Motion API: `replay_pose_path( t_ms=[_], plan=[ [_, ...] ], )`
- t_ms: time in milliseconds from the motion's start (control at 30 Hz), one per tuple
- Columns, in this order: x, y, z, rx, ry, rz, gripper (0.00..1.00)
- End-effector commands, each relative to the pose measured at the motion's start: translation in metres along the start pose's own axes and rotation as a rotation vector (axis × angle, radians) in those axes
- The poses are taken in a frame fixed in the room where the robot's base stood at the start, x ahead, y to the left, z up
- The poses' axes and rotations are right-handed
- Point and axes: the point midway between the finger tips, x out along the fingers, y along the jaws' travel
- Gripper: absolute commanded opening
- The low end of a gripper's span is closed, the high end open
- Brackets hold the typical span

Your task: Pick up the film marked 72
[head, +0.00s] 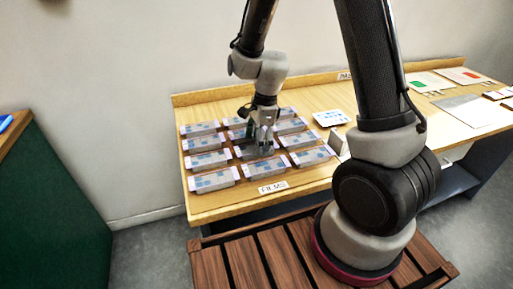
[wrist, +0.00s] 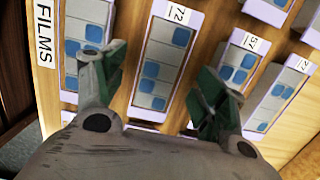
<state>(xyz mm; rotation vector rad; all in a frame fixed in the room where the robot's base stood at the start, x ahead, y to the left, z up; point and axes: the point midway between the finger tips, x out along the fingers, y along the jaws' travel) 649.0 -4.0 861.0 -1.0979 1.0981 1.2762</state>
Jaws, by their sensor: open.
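The film marked 72 (wrist: 160,62) is a pale strip with blue squares and lilac end edges, in the middle of the wrist view, its number at the top end. My gripper (wrist: 160,82) is open and empty, with one green-padded finger on each side of that film; I cannot tell how far above it the fingertips are. In the head view my gripper (head: 260,147) is over the middle of the group of films. The numbers cannot be read there, and the arm hides part of the films below it.
In the wrist view, a film marked 57 (wrist: 225,78) and a film marked 27 (wrist: 280,92) lie to the right, and another film (wrist: 85,35) lies to the left. The FILMS label (head: 272,187) is at the table's front edge. A white card with coloured dots (head: 331,118) lies right of the films.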

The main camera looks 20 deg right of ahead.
Motion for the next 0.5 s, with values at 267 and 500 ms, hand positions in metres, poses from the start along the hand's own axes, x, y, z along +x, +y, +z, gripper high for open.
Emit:
replay_pose_path(
  t_ms=[267,500],
  plan=[
    [-0.0003,0.0,0.0001,0.0,0.0,0.0,0.29],
    [-0.0005,-0.0001,0.0001,0.0,0.0,0.0,0.28]
  ],
)
